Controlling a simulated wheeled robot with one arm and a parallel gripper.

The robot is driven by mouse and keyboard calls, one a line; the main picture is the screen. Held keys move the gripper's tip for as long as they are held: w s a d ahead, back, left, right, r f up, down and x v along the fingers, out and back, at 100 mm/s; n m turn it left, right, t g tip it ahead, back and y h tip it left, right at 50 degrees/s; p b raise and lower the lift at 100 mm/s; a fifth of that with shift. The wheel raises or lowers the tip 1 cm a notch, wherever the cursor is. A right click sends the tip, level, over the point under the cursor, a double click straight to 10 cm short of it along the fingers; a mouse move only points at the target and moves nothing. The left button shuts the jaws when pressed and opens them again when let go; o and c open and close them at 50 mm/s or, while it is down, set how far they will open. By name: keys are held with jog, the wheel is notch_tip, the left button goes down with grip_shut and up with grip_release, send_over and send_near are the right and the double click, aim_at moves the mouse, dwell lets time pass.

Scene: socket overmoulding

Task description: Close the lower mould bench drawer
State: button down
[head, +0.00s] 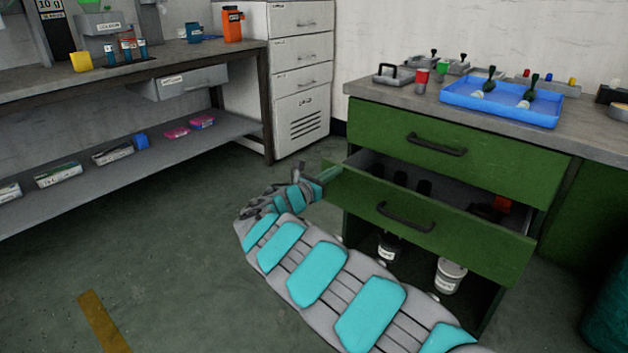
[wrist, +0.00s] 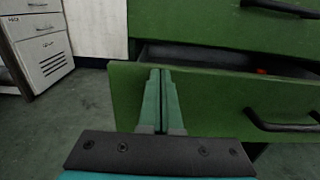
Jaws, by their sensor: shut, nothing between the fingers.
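The lower mould bench drawer (head: 432,222) is green with a black bar handle (head: 404,217). It stands pulled out from the green bench, and dark items and a red item show inside it. In the wrist view its front (wrist: 209,101) fills the middle, with the handle (wrist: 282,122) at the right. My gripper (head: 328,174) is at the left end of the drawer front. In the wrist view my gripper's fingers (wrist: 161,75) are shut together with nothing between them, in front of the drawer face left of the handle. I cannot tell whether they touch it.
The upper drawer (head: 440,140) above is shut. The bench top holds a blue tray (head: 500,112) and small tools. Below the drawer, an open bay holds a dark-bodied jar (head: 389,247) and a white tub (head: 449,276). A grey cabinet (head: 300,80) stands behind; floor at left is clear.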

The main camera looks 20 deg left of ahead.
jog(key=x, duration=1.3)
jog(key=shift+p, duration=0.3)
